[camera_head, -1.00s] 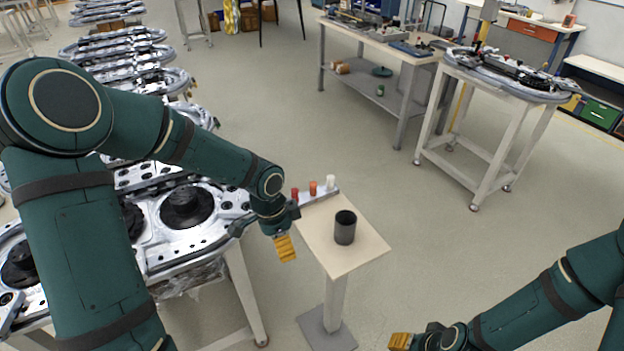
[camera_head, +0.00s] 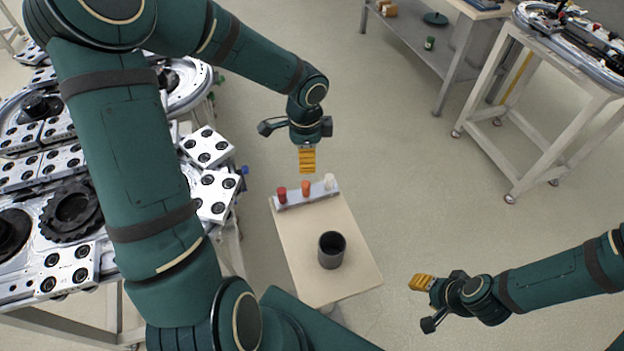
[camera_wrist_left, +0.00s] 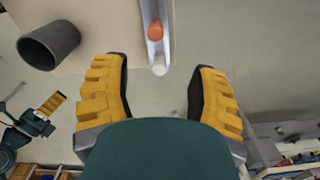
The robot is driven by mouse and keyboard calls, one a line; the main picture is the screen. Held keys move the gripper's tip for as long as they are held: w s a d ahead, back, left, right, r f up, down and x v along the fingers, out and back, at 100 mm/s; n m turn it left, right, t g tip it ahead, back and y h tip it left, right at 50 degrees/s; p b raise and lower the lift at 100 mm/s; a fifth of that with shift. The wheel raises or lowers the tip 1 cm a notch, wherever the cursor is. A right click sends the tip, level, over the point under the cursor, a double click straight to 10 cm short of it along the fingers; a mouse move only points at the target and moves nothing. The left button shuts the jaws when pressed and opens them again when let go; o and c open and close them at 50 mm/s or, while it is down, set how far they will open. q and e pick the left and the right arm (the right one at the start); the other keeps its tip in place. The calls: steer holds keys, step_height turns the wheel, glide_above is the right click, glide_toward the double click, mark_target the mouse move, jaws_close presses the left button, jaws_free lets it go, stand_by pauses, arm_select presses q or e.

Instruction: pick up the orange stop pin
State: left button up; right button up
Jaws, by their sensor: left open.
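The orange stop pin (camera_head: 305,188) stands in the middle of a pale metal holder (camera_head: 315,196), between a red pin (camera_head: 282,194) and a white pin (camera_head: 329,181). My left gripper (camera_head: 307,168) is just beyond the holder in the head view. In the left wrist view my left gripper (camera_wrist_left: 158,80) is open and empty. There the white pin (camera_wrist_left: 159,68) shows between its fingertips, with the orange pin (camera_wrist_left: 155,30) farther off, ahead of the fingers. The red pin is out of that view. My right gripper (camera_head: 422,282) is right of the small table; its jaw opening is unclear.
The holder sits along the far edge of a small pedestal table (camera_head: 300,250). A dark open cup (camera_head: 331,250) stands on that table, also seen in the left wrist view (camera_wrist_left: 50,45). A bench with metal track parts (camera_head: 60,225) is at left.

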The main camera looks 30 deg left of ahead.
mark_target(306, 183)
arm_select(q)
steer(key=f+b, duration=0.1)
steer(key=f, duration=0.3)
steer(key=f+b, duration=0.1)
steer(key=f, duration=0.7)
steer(key=shift+s+d+f+b, duration=0.15)
steer(key=shift+s+f+b, duration=0.2)
steer(key=shift+b, duration=0.05)
steer(key=shift+c, duration=0.4)
jaws_close()
